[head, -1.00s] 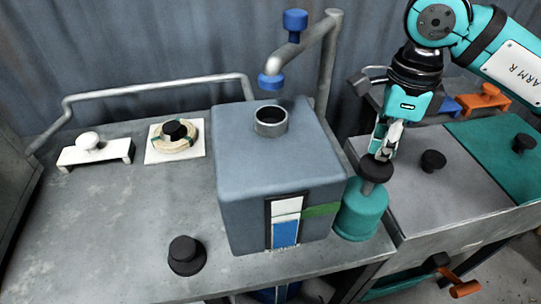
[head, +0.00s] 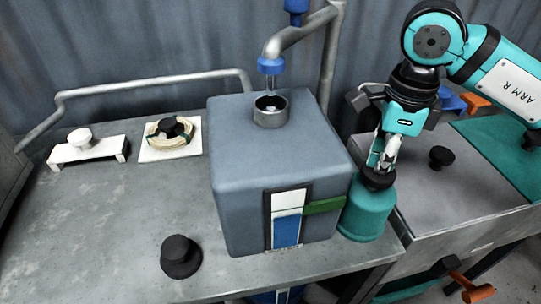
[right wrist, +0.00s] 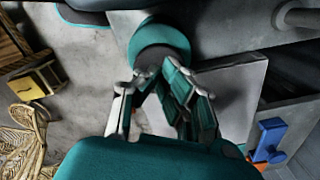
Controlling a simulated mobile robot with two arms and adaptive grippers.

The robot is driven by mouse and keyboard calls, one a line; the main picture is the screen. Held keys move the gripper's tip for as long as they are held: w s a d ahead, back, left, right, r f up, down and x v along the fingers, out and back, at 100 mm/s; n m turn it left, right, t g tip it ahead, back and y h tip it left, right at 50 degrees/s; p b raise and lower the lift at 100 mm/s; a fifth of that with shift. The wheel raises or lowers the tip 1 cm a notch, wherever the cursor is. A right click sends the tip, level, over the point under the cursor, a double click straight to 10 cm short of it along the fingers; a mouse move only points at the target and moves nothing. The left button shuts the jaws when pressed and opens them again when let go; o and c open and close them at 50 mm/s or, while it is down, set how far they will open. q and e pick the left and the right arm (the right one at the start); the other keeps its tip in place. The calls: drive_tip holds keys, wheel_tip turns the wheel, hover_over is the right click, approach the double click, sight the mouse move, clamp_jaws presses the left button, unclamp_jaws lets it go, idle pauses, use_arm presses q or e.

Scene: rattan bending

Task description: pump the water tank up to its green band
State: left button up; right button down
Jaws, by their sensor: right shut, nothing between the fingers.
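The water tank (head: 240,195) is a blue-grey box with a round metal opening (head: 270,112) on top. Its front gauge (head: 287,220) is blue below and white above. The green band (head: 324,205) sits at the gauge's right side, and the blue top looks slightly below it. The teal pump (head: 366,212) stands right of the tank, its black knob (head: 378,179) pressed low against the body. My right gripper (head: 381,165) is shut, empty, and rests on the knob from above. The right wrist view shows the pump (right wrist: 160,42) beyond its fingers. My left gripper is out of view.
A blue-ended spout (head: 271,66) hangs over the tank opening with a thin stream of water below it. A black knob (head: 181,257), a white stand (head: 88,150) and a coil on a white plate (head: 170,138) are on the left bench. The bench between them is clear.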

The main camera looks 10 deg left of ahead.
drive_tip(key=shift+f+b, duration=0.45)
drive_tip(key=shift+f, duration=0.45)
drive_tip(key=shift+r+p, duration=2.15)
drive_tip(key=shift+r, duration=1.45)
wheel_tip(320, 180, up, 6)
drive_tip(key=p, duration=0.3)
drive_tip(key=shift+p, duration=0.35)
